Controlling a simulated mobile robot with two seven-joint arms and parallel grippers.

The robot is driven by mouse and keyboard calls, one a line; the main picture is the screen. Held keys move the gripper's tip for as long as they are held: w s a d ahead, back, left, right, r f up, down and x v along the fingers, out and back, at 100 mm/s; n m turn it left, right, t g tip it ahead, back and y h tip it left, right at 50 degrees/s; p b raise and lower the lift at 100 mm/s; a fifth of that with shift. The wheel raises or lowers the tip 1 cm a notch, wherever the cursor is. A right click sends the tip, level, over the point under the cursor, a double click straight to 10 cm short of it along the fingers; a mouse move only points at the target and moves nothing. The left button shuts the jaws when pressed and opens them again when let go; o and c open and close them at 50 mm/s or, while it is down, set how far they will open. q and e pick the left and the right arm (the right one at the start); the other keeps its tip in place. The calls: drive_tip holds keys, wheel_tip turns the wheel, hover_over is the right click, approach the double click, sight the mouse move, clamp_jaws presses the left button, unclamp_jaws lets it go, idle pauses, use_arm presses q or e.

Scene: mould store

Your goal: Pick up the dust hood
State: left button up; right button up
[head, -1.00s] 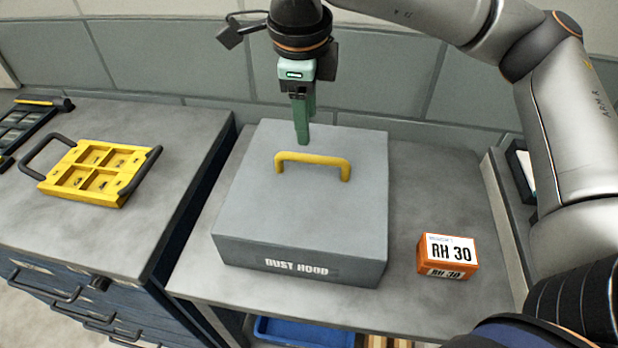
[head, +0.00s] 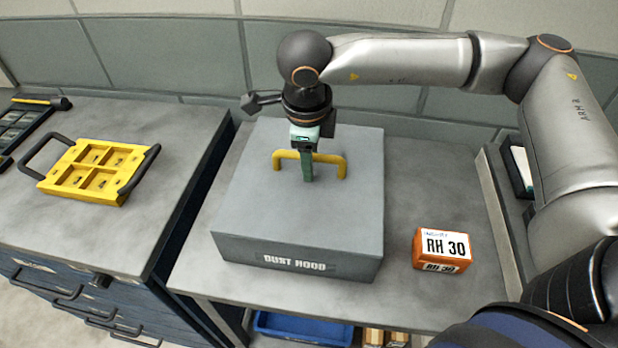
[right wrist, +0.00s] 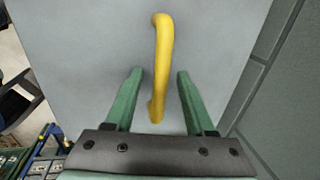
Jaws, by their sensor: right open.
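The dust hood (head: 300,225) is a grey box with a yellow handle (head: 335,165) on top and its name on the front. It stands on the grey bench top. My right gripper (head: 307,180) is over the top of the hood at the middle of the handle. In the right wrist view the green fingers of the right gripper (right wrist: 158,75) are open, with the handle (right wrist: 160,60) running between them, apart from both. The hood's grey top (right wrist: 90,40) fills most of that view. My left gripper is not in view.
An orange box marked RH 30 (head: 441,250) stands right of the hood. A yellow frame with black handles (head: 95,172) lies on the left cabinet. A blue tray (head: 300,328) is below the bench top. A tiled wall (head: 150,60) rises behind.

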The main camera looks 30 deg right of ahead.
drive_tip(key=shift+c, duration=0.2)
clamp_jaws()
drive_tip(key=shift+w+r, duration=0.1)
drive_tip(key=shift+r, duration=0.05)
idle(0.3)
